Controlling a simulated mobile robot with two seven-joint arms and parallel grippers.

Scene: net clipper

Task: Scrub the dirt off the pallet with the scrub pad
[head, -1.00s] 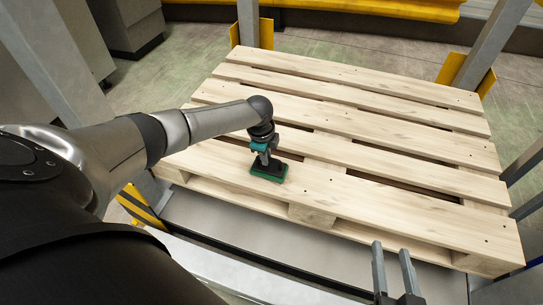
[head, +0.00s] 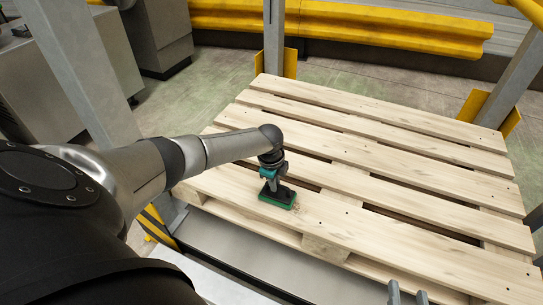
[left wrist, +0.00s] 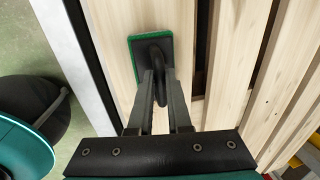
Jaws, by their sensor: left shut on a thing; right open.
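The pale wooden pallet (head: 390,190) fills the middle and right of the head view. The scrub pad (head: 278,199), a dark block with a green base and an upright handle, sits on the pallet's near board, toward its left end. My left gripper (head: 269,180) is above the pad, shut on its handle. The left wrist view shows the fingers around the handle and the pad (left wrist: 138,58) flat on a board. A faint brownish dirt patch (head: 305,207) shows just right of the pad; any dirt beneath it is hidden. My right gripper (head: 407,294) is open and empty at the bottom edge, partly cut off.
Grey metal posts (head: 273,40) with yellow guards stand around the pallet. A yellow barrier (head: 390,24) runs behind it. Gaps separate the slats. The upper face of the pallet is otherwise clear.

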